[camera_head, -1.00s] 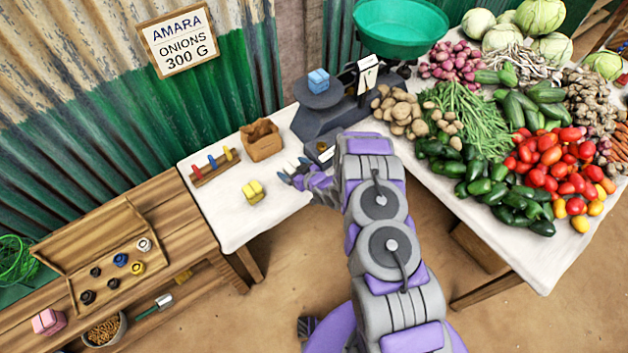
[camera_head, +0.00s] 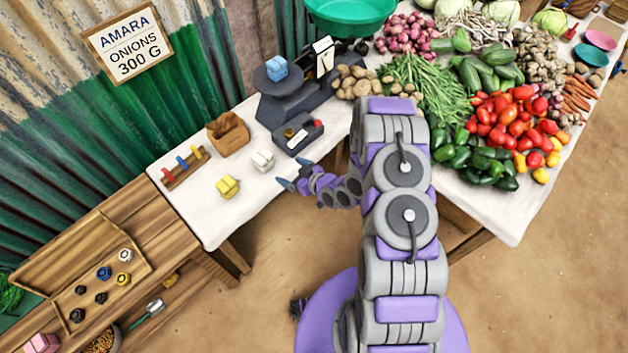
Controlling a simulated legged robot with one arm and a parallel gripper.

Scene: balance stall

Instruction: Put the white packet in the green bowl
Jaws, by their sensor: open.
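The white packet (camera_head: 263,160) lies on the white tabletop, between the yellow packet and the scale. The large green bowl (camera_head: 350,14) is at the top of the view, behind the scale and partly cut off by the frame edge. My gripper (camera_head: 294,176) is open and empty, with its fingers apart just right of and below the white packet, near the table's front edge. It appears apart from the packet.
The scale (camera_head: 290,98) carries a blue packet (camera_head: 276,68). A yellow packet (camera_head: 228,187), a brown paper bag (camera_head: 228,134) and a peg rack (camera_head: 186,167) stand on the left. Potatoes (camera_head: 352,83) and other vegetables cover the right side. A wooden tray (camera_head: 50,274) is lower left.

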